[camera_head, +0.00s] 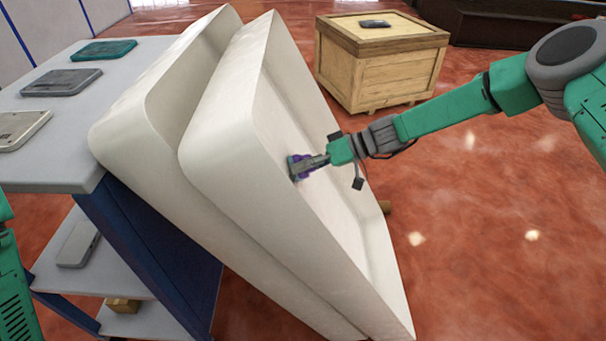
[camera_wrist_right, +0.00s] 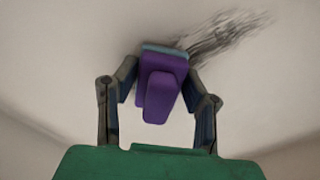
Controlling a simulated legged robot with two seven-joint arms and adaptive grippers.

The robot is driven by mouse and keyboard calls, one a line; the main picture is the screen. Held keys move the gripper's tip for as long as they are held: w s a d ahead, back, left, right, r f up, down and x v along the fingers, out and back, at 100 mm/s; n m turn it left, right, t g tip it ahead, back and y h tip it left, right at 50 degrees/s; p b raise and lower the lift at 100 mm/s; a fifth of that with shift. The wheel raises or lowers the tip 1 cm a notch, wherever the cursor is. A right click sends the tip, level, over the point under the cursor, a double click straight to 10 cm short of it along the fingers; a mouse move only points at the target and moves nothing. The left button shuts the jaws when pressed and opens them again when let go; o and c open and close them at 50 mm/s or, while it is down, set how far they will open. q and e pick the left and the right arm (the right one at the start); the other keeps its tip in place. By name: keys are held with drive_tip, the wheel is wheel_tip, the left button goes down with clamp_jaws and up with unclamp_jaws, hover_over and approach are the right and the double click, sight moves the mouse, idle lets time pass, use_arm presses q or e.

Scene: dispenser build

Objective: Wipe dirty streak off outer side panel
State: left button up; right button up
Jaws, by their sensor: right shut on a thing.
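A large cream-white panel (camera_head: 240,140) with raised rims leans at a slant in the middle of the head view. A second similar panel (camera_head: 150,110) stands behind it. My right gripper (camera_head: 300,165) reaches in from the right to the front panel's recessed face. It is shut on a purple block with a grey-blue pad, a scrubber (camera_wrist_right: 162,85), whose pad end is at the panel face. In the right wrist view a dark smeared streak (camera_wrist_right: 225,38) runs up and right from the pad. The streak does not show clearly in the head view. My left gripper is not in view.
A grey-topped shelf unit (camera_head: 75,150) with blue sides stands at the left, holding several flat cases, one of them green (camera_head: 104,50). A wooden crate (camera_head: 375,75) with a dark flat item (camera_head: 374,23) on top stands behind. The red floor (camera_head: 500,220) at the right is clear.

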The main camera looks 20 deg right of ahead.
drive_tip(key=shift+w+d+f, duration=0.1)
drive_tip(key=shift+w+d, duration=0.1)
drive_tip(key=shift+w, duration=0.9)
drive_tip(key=shift+w+d, duration=0.2)
drive_tip(key=shift+w, duration=0.85)
drive_tip(key=shift+s+a, duration=0.1)
drive_tip(key=shift+s+a+p, duration=0.2)
drive_tip(key=shift+s+p, duration=0.55)
drive_tip(key=shift+s, duration=0.2)
drive_tip(key=shift+s+a+p, duration=0.25)
drive_tip(key=shift+s+p, duration=0.05)
drive_tip(key=shift+s, duration=0.6)
drive_tip(key=shift+s+a+p, duration=0.25)
drive_tip(key=shift+s, duration=0.65)
drive_tip(key=shift+s+a, duration=0.2)
drive_tip(key=shift+s, duration=0.55)
drive_tip(key=shift+s+a, duration=0.15)
drive_tip(key=shift+s, duration=0.6)
drive_tip(key=shift+s+a, duration=0.2)
drive_tip(key=shift+s, duration=0.55)
drive_tip(key=shift+s+a, duration=0.2)
drive_tip(key=shift+s, duration=0.7)
drive_tip(key=shift+s+a, duration=0.25)
drive_tip(key=shift+s, duration=0.6)
drive_tip(key=shift+s+a, duration=0.2)
drive_tip(key=shift+s, duration=0.7)
